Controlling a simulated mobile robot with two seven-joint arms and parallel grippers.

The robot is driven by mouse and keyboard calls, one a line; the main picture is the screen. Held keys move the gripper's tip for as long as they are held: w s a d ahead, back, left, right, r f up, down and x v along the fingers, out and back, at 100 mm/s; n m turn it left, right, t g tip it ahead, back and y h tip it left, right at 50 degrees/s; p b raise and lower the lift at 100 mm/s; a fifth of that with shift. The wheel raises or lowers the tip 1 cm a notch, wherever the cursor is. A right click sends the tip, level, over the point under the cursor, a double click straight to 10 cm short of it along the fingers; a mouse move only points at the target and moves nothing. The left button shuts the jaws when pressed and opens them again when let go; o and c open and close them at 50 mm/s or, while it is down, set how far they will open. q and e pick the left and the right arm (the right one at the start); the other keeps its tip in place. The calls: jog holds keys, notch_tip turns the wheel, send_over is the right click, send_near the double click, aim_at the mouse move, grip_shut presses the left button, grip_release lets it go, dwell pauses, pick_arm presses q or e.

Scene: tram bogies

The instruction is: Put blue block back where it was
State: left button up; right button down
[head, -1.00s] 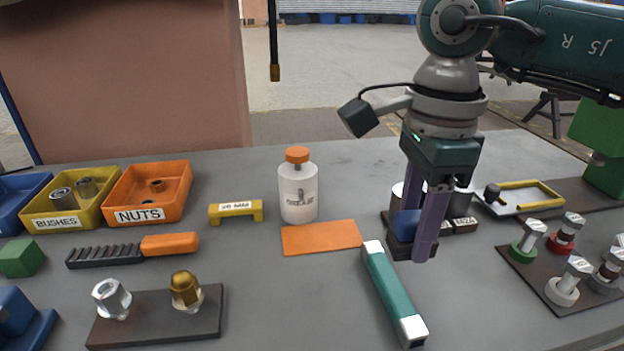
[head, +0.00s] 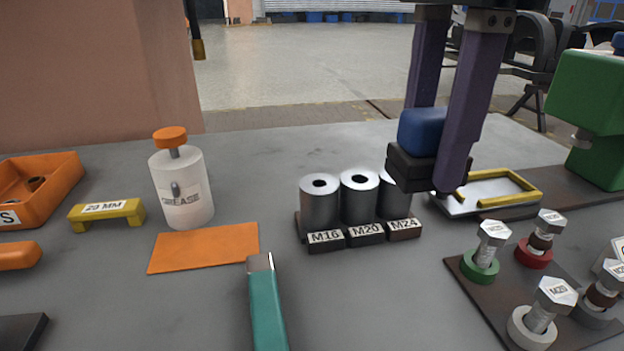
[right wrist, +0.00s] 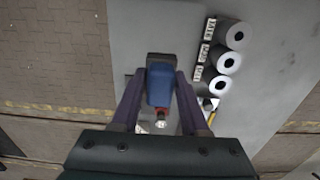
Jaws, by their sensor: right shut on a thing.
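My right gripper (head: 428,148) comes down from the top in the head view, its two purple fingers shut on the blue block (head: 421,130). A dark part (head: 412,168) sits directly under the blue. The block is held up in front of the yellow-edged tray and right of the socket rack (head: 345,237), overlapping the M24 socket in view. In the right wrist view the blue block (right wrist: 160,88) is between the fingers, with its dark end beyond. My left gripper is not in view.
Sockets M16, M20 and M24 stand left of the block. The yellow-edged tray (head: 487,187) is behind it. A bolt board (head: 492,308) and green vise-like body (head: 592,112) lie right. The grease bottle (head: 182,188), orange mat (head: 204,248) and teal bar (head: 266,310) lie left.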

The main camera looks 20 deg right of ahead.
jog(key=b, duration=0.2)
send_over(388, 313)
notch_tip(388, 313, down, 11)
jog(key=shift+s+f, duration=0.15)
jog(key=shift+f, duration=0.05)
notch_tip(388, 313, down, 5)
jog(key=shift+f+b, duration=0.1)
jog(key=shift+b, duration=0.3)
jog(key=shift+f, duration=0.2)
jog(key=shift+c, duration=2.1)
grip_release()
jog(key=shift+r, duration=0.1)
